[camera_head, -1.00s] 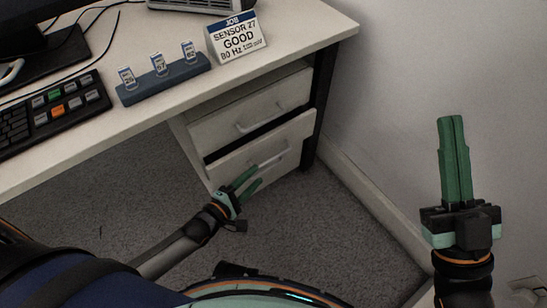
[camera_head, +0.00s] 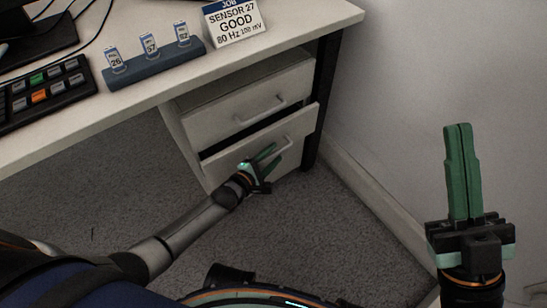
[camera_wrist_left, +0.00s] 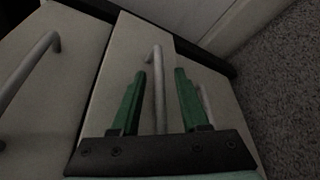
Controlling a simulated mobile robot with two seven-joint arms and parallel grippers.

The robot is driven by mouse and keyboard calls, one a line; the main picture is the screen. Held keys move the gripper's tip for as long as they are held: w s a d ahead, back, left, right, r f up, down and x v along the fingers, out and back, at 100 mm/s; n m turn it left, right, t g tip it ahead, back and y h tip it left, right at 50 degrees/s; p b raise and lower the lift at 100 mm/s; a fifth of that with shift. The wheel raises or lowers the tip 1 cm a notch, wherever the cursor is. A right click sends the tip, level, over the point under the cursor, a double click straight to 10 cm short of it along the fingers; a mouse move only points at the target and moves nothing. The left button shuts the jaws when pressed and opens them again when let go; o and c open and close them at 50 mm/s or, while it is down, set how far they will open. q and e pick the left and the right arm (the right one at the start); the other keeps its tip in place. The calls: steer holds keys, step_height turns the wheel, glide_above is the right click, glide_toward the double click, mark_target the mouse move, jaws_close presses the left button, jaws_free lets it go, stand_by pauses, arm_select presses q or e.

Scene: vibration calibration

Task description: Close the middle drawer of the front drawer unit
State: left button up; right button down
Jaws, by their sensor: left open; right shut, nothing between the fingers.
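The white drawer unit stands under the desk in the head view. Its middle drawer (camera_head: 232,154) sticks out past the upper drawer (camera_head: 225,116), with a dark gap above it. My left gripper (camera_head: 268,159) is open in front of the middle drawer, close to its handle (camera_head: 288,144). In the left wrist view, the open green fingers (camera_wrist_left: 160,74) lie on either side of that metal handle (camera_wrist_left: 158,90). I cannot tell whether they touch it. My right gripper (camera_head: 459,128) is shut and empty, raised at the right, away from the drawers.
The desk (camera_head: 290,28) overhangs the drawers and carries a keyboard (camera_head: 45,92), a blue holder with small tags (camera_head: 155,66) and a sign (camera_head: 234,22). A dark desk leg (camera_head: 322,100) and the wall (camera_head: 400,70) bound the right side.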

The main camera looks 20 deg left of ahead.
arm_select(q)
steer(key=shift+w+d, duration=0.15)
steer(key=shift+w, duration=0.1)
jaws_close()
stand_by(1.4)
